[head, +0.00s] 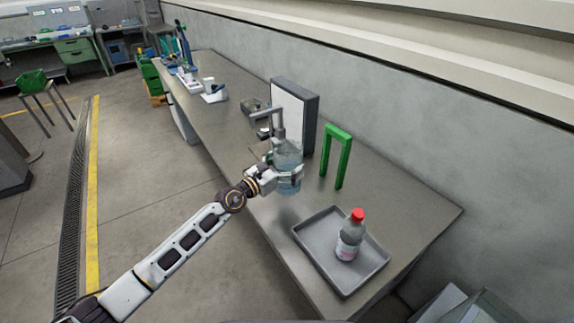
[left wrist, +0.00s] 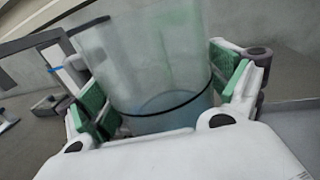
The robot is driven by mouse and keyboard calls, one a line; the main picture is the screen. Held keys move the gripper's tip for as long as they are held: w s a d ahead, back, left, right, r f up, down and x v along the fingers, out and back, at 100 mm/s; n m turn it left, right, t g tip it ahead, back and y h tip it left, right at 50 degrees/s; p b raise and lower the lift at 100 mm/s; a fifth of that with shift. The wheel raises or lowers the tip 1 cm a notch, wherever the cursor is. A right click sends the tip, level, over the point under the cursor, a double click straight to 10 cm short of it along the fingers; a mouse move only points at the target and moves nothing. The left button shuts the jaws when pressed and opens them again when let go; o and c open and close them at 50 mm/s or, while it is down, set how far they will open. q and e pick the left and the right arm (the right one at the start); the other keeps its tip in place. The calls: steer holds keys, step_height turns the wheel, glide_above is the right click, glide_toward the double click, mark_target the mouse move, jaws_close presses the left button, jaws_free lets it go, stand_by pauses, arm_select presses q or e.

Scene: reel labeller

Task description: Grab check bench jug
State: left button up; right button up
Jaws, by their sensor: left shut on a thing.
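The jug (head: 288,155) is a clear, bluish, see-through vessel over the bench (head: 399,209). My left gripper (head: 285,174) is shut on it, with the fingers around its lower part. In the left wrist view the jug (left wrist: 150,62) fills the middle, with a dark ring near its bottom. The green finger pads of my left gripper (left wrist: 165,100) stand on both sides of it. I cannot tell whether the jug's base touches the bench. My right gripper is not in view.
A grey tray (head: 308,241) holds a bottle (head: 349,238) with a red cap at the near end. A green frame (head: 345,160) and a dark upright panel (head: 311,112) stand close to the jug. Small equipment (head: 213,92) sits farther along the bench. The wall runs along the right.

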arm_select(q)
steer(key=shift+r, duration=0.4)
